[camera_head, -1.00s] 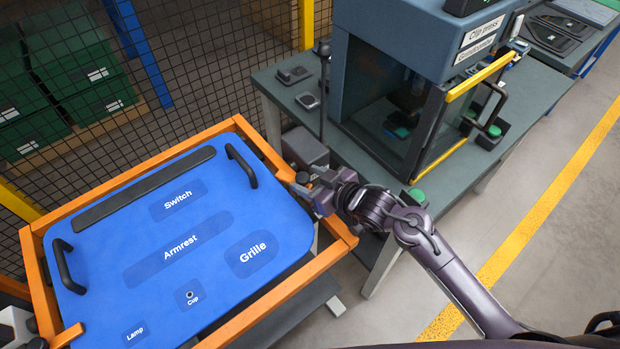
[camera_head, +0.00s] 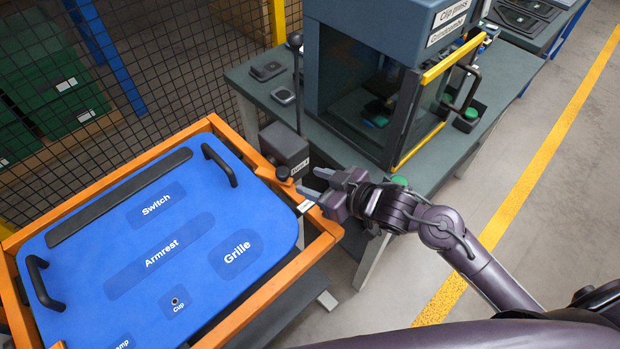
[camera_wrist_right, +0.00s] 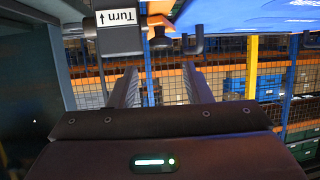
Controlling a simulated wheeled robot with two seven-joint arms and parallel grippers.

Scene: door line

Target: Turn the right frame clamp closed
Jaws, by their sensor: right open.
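The right frame clamp is at the right side of the orange frame (camera_head: 318,252). Its dark grey block (camera_head: 284,148) carries a label, and a black knob (camera_head: 283,172) sits beside it at the frame's edge. In the wrist view a grey block (camera_wrist_right: 120,40) with an upside-down "Turn" label and a dark lever-like piece (camera_wrist_right: 197,42) show beyond the fingers. My right gripper (camera_head: 307,182) is open and empty, just right of the knob and apart from it. Its two fingers (camera_wrist_right: 160,78) also show in the wrist view. My left gripper is not in view.
A blue panel (camera_head: 90,240) with black handles lies in the frame. The grey press table (camera_head: 340,160) with the clip press (camera_head: 385,40) stands close behind my right gripper. A mesh fence (camera_head: 170,70) runs behind. Open floor (camera_head: 560,200) lies to the right.

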